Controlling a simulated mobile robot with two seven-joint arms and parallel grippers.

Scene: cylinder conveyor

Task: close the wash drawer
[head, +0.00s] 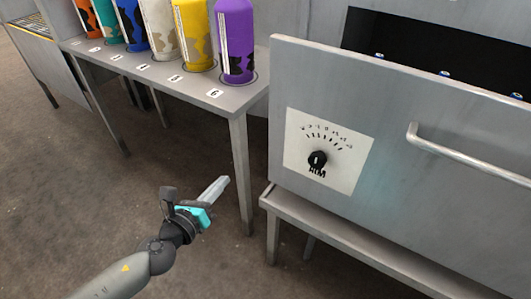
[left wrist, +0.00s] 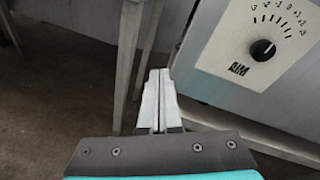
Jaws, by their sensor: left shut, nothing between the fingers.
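The wash drawer is a grey metal box whose front panel (head: 400,110) fills the right of the head view. It stands out from the dark opening (head: 430,50) behind it. A silver bar handle (head: 470,160) is on its front, with a black dial (head: 317,158) on a pale plate to the left. The dial also shows in the left wrist view (left wrist: 263,50). My left gripper (head: 222,184) is shut and empty, left of and below the drawer front, apart from the handle. Its closed fingers also show in the left wrist view (left wrist: 157,85). My right gripper is out of view.
A grey table (head: 190,97) at upper left carries several coloured cylinders, including a purple one (head: 235,40), at numbered spots. A grey frame (head: 340,235) stands under the drawer. The brown floor (head: 90,190) is open at lower left.

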